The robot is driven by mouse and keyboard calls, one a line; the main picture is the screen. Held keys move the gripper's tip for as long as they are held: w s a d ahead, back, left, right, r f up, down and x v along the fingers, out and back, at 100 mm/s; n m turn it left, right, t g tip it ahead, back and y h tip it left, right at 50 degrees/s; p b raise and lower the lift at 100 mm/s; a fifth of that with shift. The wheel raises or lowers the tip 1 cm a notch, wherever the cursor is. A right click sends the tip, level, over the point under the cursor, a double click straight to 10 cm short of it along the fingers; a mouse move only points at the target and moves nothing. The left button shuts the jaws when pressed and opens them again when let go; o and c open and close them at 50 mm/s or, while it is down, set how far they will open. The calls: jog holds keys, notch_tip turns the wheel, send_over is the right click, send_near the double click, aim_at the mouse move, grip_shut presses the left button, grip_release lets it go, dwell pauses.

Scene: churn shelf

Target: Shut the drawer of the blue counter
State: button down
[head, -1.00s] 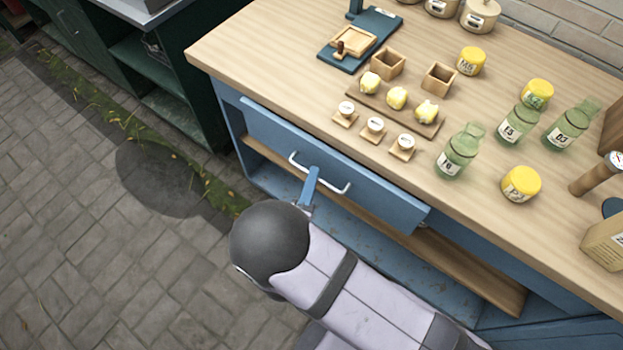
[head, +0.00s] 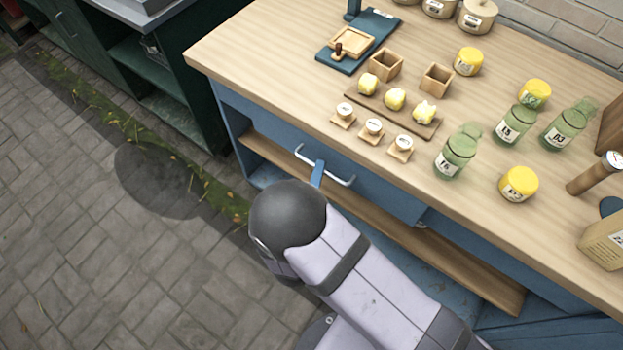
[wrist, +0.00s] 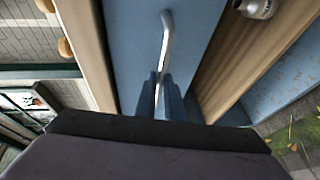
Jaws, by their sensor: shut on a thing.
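The blue counter (head: 232,122) has a pale wooden top. Its blue drawer front (head: 375,192) sits close under the top's front edge; I cannot tell whether it is fully flush. A pale metal bar handle (head: 340,180) runs along the drawer front. My gripper (head: 319,168) is at the handle, left of its middle. In the wrist view my gripper's two blue fingers (wrist: 162,82) are closed around the handle (wrist: 166,42), with the drawer front (wrist: 135,45) behind. My wrist and arm hide part of the lower counter.
An open shelf with a wooden edge (head: 450,258) lies below the drawer. The top holds yellow-lidded jars (head: 518,184), green bottles (head: 456,150), small wooden boxes (head: 385,64) and stamps (head: 373,130). A dark green cabinet (head: 150,75) stands left. Paving (head: 90,240) in front is clear.

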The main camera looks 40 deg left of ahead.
jog(key=shift+w, duration=0.5)
jog(key=shift+r, duration=0.1)
jog(key=c, duration=1.8)
grip_release()
jog(key=shift+w, duration=0.2)
jog(key=shift+c, duration=0.2)
jog(key=shift+s, duration=0.1)
jog(key=shift+s, duration=0.1)
jog(key=v, duration=0.7)
jog(key=shift+b, duration=0.4)
